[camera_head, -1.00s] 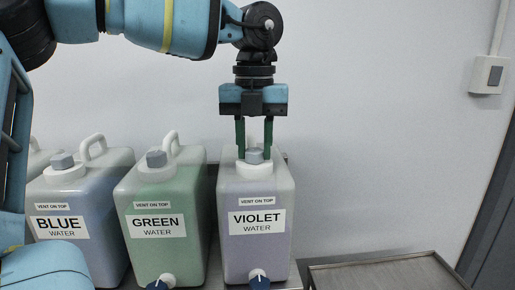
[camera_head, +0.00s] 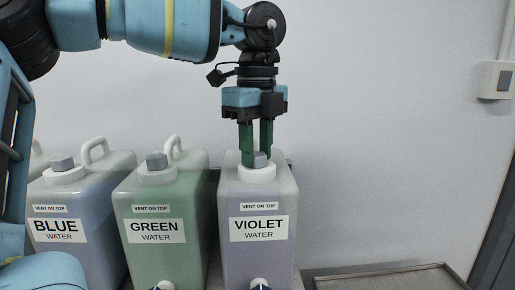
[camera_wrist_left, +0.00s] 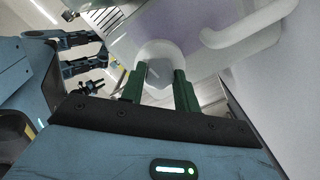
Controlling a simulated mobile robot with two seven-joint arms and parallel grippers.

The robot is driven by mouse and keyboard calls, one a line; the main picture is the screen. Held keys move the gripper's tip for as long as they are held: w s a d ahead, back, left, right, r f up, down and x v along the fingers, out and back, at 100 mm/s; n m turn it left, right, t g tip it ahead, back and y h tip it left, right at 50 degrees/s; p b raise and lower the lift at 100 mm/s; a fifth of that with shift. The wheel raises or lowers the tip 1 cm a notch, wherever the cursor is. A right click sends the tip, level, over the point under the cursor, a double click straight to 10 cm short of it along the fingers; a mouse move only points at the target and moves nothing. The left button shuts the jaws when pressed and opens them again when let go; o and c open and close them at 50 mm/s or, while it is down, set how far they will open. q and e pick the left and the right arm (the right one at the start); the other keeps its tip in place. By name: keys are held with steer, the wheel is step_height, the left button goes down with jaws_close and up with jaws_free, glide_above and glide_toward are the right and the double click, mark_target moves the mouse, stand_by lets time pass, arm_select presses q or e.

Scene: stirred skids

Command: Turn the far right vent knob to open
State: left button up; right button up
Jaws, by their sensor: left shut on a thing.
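The violet water jug (camera_head: 256,205) stands at the right end of a row of jugs. Its grey vent knob (camera_head: 261,159) sits on a white collar on top. My left gripper (camera_head: 256,157) points straight down over this jug, its green fingers shut on the knob. The gripper is turned at an angle about its vertical axis.
The green water jug (camera_head: 160,200) and blue water jug (camera_head: 80,200) stand to the left, with grey knobs and white handles. A metal tray (camera_head: 390,272) lies at the lower right. A switch box (camera_head: 496,80) is on the wall. The space right of the violet jug is clear.

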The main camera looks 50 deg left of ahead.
arm_select(q)
steer(key=shift+n, duration=1.3)
steer(key=o, duration=1)
steer(key=shift+r, duration=0.1)
steer(key=shift+r, duration=3.85)
